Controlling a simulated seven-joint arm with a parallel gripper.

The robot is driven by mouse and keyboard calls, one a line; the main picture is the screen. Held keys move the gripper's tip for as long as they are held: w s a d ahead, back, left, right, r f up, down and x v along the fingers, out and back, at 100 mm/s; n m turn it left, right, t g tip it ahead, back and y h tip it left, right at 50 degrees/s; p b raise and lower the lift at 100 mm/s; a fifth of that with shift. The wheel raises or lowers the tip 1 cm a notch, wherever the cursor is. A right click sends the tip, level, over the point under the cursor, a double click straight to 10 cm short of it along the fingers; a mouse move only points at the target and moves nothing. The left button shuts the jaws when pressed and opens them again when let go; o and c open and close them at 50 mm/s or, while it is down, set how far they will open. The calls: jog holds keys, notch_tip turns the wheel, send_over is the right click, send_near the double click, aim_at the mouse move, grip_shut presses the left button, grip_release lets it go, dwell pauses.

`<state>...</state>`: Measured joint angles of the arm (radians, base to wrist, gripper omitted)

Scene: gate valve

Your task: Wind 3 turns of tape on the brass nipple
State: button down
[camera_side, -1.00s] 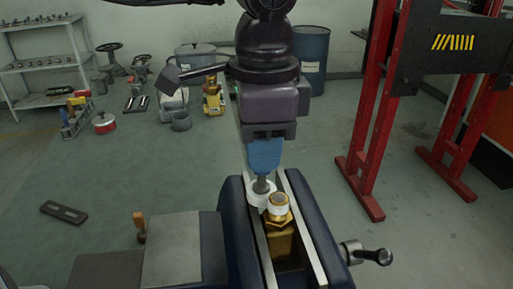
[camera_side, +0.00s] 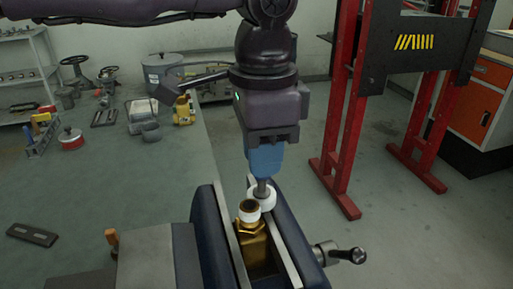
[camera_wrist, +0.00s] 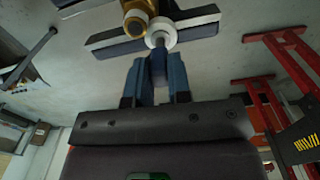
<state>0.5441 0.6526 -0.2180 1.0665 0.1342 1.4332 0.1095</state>
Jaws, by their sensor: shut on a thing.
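The brass nipple (camera_side: 249,211) stands upright on the brass valve body (camera_side: 253,246), which is clamped in the blue vise. A pale band, apparently tape, wraps its upper part. It also shows in the wrist view (camera_wrist: 137,23).
The vise jaws (camera_side: 283,250) flank the valve, with a handle (camera_side: 347,255) at right. A wooden-handled tool (camera_side: 112,240) and a dark plate (camera_side: 32,234) lie left on the bench. Pots and valves stand at the back. A red press frame (camera_side: 345,120) stands right.

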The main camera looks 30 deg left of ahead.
jog(key=shift+w, duration=1.05)
notch_tip(320, 180, up, 6)
dwell(0.7)
